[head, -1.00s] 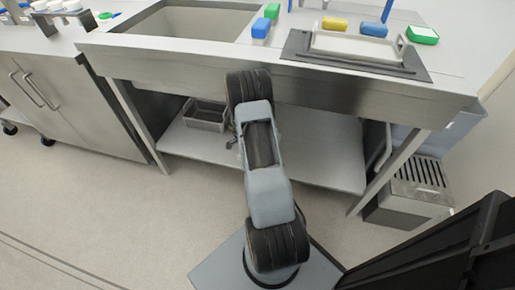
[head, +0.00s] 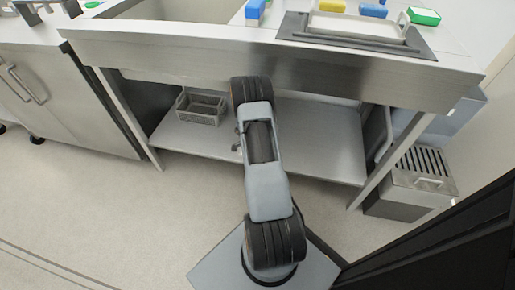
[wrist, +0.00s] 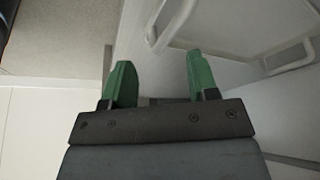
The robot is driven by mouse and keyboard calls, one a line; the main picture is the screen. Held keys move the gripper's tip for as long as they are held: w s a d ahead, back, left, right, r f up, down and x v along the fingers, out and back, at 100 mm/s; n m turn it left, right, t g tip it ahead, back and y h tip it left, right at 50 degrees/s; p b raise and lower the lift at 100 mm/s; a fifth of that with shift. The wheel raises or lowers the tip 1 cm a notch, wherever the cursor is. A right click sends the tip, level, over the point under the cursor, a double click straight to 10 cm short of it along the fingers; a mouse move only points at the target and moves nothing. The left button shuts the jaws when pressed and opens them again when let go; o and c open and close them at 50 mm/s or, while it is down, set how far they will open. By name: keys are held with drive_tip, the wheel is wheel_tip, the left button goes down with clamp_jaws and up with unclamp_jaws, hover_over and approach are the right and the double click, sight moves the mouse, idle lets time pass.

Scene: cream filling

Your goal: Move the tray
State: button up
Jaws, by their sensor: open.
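In the wrist view a white, tray-like surface with two loop handles fills the upper right (wrist: 230,22). My gripper (wrist: 161,80) has two green fingers, spread apart with nothing between them. One handle is just beyond the fingertips in the picture; I cannot tell the distance. In the head view my gripper is hidden behind my own arm.
The steel counter (head: 180,58) has a front edge close to my arm. Blue (head: 254,10) and green (head: 424,16) blocks stand beside the plate. A grey basket (head: 202,107) sits on the lower shelf (head: 320,140). A metal bin (head: 412,185) stands at right.

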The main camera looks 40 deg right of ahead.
drive_tip(key=shift+b+x, duration=0.9)
drive_tip(key=shift+x, duration=1.3)
